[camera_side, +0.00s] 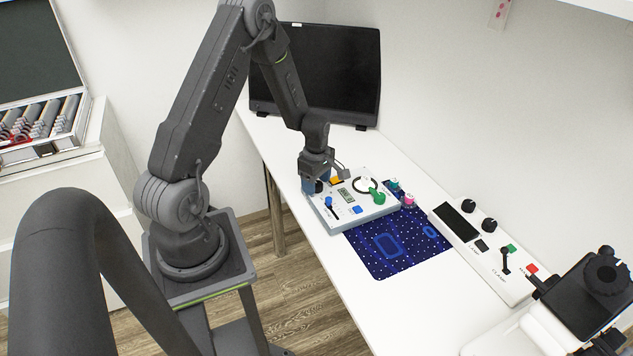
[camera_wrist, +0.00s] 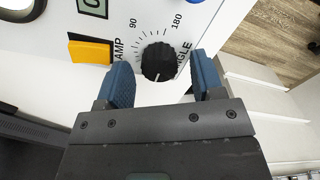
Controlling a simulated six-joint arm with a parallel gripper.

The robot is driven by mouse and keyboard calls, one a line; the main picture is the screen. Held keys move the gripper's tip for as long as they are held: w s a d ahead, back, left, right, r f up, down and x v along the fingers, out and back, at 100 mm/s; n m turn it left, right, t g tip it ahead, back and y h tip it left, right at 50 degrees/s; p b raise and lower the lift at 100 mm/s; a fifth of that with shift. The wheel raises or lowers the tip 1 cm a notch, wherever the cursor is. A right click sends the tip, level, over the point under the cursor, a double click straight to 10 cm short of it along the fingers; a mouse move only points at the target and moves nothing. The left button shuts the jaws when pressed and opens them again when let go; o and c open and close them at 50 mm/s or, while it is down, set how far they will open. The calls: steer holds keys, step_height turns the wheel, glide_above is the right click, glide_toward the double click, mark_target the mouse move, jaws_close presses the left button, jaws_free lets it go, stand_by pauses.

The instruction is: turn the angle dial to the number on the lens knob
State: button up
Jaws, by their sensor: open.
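The black angle dial (camera_wrist: 158,62) is on a white panel in the wrist view, beside the printed word ANGLE and a tick scale marked 90 and 180. My gripper (camera_wrist: 160,66) is open, its two blue fingers either side of the dial, with gaps visible between fingers and dial. The dial's exact reading is too small to tell.
The box carries an orange switch (camera_wrist: 91,52), a small display (camera_side: 346,195) and a green part (camera_side: 377,196).

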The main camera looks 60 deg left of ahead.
steer(key=shift+f, duration=0.2)
steer(key=c, duration=0.9)
